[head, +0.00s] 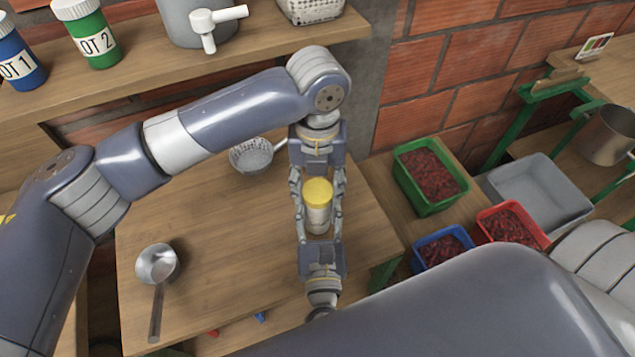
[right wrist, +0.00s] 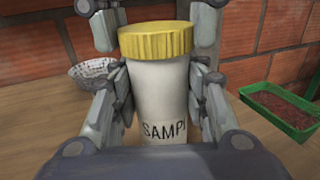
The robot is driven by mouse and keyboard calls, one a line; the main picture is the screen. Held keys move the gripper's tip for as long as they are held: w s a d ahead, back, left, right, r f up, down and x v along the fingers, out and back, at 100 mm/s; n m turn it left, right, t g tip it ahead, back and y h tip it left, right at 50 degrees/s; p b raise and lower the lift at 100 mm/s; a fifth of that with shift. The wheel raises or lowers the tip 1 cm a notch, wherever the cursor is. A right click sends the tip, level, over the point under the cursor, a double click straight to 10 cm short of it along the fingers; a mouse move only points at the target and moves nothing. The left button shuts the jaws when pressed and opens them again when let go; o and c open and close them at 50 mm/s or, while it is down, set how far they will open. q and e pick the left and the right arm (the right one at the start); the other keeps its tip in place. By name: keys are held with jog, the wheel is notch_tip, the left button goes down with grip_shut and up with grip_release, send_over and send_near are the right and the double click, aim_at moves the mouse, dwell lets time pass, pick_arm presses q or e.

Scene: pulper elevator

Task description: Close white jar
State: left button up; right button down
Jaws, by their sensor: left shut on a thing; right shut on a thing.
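The white jar (head: 318,222) stands upright at the right part of the wooden table, with the yellow lid (head: 318,190) on its top. My left gripper (head: 318,184) reaches from the far side and is shut on the lid. My right gripper (head: 319,228) comes from the near side and is shut on the jar's body. In the right wrist view, the jar (right wrist: 160,100) shows the letters "SAMP" and its lid (right wrist: 155,40) sits level over the mouth. I cannot tell how tightly it is seated.
A strainer (head: 252,156) and a metal ladle (head: 157,267) lie on the table (head: 205,220). To the right stand green (head: 428,207), blue (head: 415,266) and red (head: 546,242) crates of red fruit and a grey tub (head: 540,192). A shelf (head: 130,75) with bottles is behind.

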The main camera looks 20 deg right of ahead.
pick_arm(q)
jog(key=m, duration=0.5)
jog(key=shift+m, duration=0.3)
jog(key=m, duration=0.3)
jog(key=shift+m, duration=0.4)
jog(key=o, duration=0.7)
jog(key=shift+r, duration=2.25)
jog(key=shift+c, duration=0.5)
